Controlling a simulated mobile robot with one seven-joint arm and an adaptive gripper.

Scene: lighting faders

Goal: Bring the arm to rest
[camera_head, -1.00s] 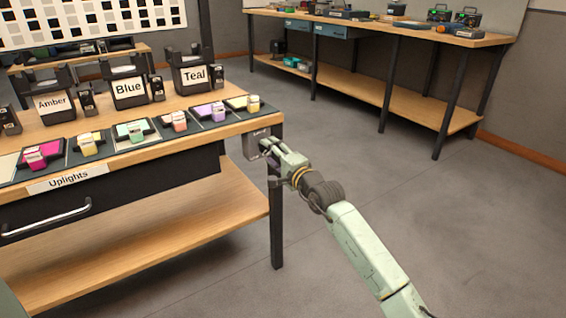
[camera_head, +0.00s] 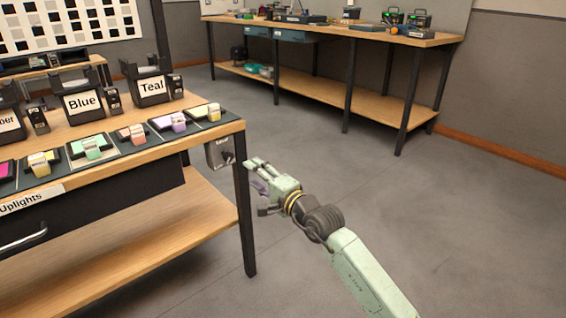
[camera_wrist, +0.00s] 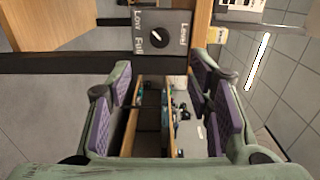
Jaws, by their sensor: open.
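My arm is pale green, and my gripper (camera_head: 256,187) is open and empty in the head view, just right of the table's corner leg. A small grey control box (camera_head: 219,152) with a dark knob (camera_head: 227,157) hangs under the table's right corner. My fingers are apart from the knob, with a visible gap. In the wrist view my gripper (camera_wrist: 161,75) shows two purple-padded fingers spread wide. The box's dark knob (camera_wrist: 157,44) is ahead of them, with the words Low, Full and Level around it. Nothing is between the fingers.
The wooden table (camera_head: 120,162) carries a row of coloured faders and black labelled units, including Blue (camera_head: 84,102) and Teal (camera_head: 151,86). Its black corner leg (camera_head: 244,225) stands beside my gripper. A long workbench (camera_head: 330,32) is at the back. The grey floor to the right is clear.

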